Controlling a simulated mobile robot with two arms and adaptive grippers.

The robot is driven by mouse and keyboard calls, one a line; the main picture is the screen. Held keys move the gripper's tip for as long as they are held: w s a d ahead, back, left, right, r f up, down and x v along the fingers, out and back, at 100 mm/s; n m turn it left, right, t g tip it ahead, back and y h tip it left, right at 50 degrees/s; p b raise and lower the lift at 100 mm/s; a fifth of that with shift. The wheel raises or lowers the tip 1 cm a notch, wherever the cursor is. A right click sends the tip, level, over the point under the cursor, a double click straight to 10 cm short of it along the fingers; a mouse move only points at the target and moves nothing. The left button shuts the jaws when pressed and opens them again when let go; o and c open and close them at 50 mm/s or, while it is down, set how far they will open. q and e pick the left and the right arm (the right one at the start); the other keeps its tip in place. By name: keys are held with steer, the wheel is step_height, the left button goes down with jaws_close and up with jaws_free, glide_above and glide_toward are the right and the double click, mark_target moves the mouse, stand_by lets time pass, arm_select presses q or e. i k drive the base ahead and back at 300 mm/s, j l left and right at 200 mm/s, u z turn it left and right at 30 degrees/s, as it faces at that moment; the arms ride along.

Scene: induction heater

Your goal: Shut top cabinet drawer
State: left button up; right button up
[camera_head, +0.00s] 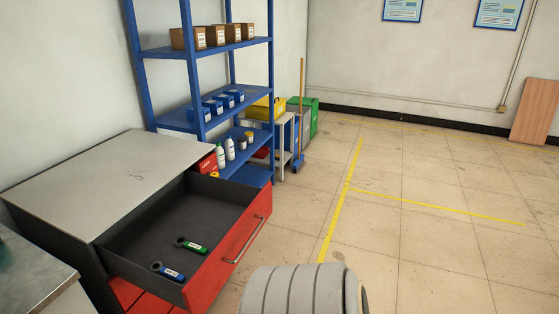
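The cabinet (120,170) has a grey top and stands at the left. Its top drawer (228,258) is pulled out, with a red front, a metal handle (248,240) and a dark inside. A green-marked tool (194,247) and a blue-marked tool (170,272) lie on the drawer's floor. A light grey, ribbed part of my own body shows at the bottom centre, right of the drawer front and apart from it in the picture. Neither gripper is in view.
Red lower drawers (125,293) show below the open one. A blue shelf rack (190,60) with boxes and bottles stands behind the cabinet. A metal table corner (35,275) is at lower left. The tiled floor (430,215) at right is clear.

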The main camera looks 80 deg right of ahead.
mark_target(225, 218)
steer(key=z, duration=2.15)
